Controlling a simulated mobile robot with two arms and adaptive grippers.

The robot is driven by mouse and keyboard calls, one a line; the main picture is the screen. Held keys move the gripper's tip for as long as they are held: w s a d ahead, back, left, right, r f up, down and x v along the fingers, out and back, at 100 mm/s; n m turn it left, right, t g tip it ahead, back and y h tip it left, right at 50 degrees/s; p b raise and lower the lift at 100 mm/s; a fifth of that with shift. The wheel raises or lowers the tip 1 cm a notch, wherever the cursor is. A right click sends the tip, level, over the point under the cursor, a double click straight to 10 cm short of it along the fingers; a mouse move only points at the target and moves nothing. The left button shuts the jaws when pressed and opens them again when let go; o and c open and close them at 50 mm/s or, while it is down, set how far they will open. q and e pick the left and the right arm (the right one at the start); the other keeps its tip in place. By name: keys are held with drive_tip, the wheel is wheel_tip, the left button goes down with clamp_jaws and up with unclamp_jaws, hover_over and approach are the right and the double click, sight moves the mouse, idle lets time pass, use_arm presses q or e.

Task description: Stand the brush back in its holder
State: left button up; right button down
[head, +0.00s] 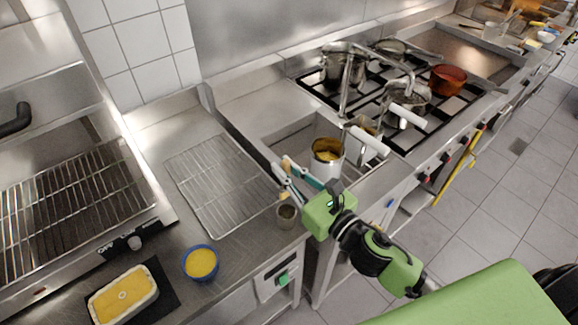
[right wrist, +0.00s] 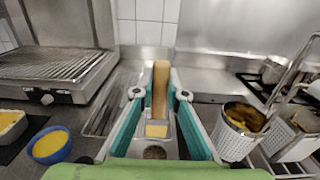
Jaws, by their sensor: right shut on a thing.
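My right gripper (head: 289,172) is shut on the brush (head: 287,162), a tan, wooden-looking piece. In the right wrist view the brush (right wrist: 160,88) stands between the teal fingers (right wrist: 156,100), with a paler yellow block at its lower end. A small grey round cup, which looks like the holder (head: 287,215), stands on the steel counter near its front edge, just below the gripper in the head view. It also shows in the right wrist view (right wrist: 155,153), below the brush and apart from it. My left gripper is not in view.
A wire rack (head: 220,180) lies on the counter left of the gripper. A blue bowl (head: 200,263) and a white dish (head: 123,295), both with yellow contents, stand at the front left. A fryer basket (head: 327,160) is to the right, before the stove with pots.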

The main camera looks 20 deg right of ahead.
sight(287, 196)
drive_tip(key=shift+f+b, duration=0.3)
drive_tip(key=shift+f, duration=0.2)
drive_tip(key=shift+f+b, duration=0.3)
drive_tip(key=shift+f, duration=0.05)
drive_tip(key=shift+w+d+f+b, duration=0.1)
drive_tip(key=shift+w+f+b, duration=0.05)
drive_tip(key=shift+f+b, duration=3.9)
drive_tip(key=shift+f, duration=0.4)
drive_tip(key=c, duration=2)
unclamp_jaws()
drive_tip(key=shift+o, duration=0.2)
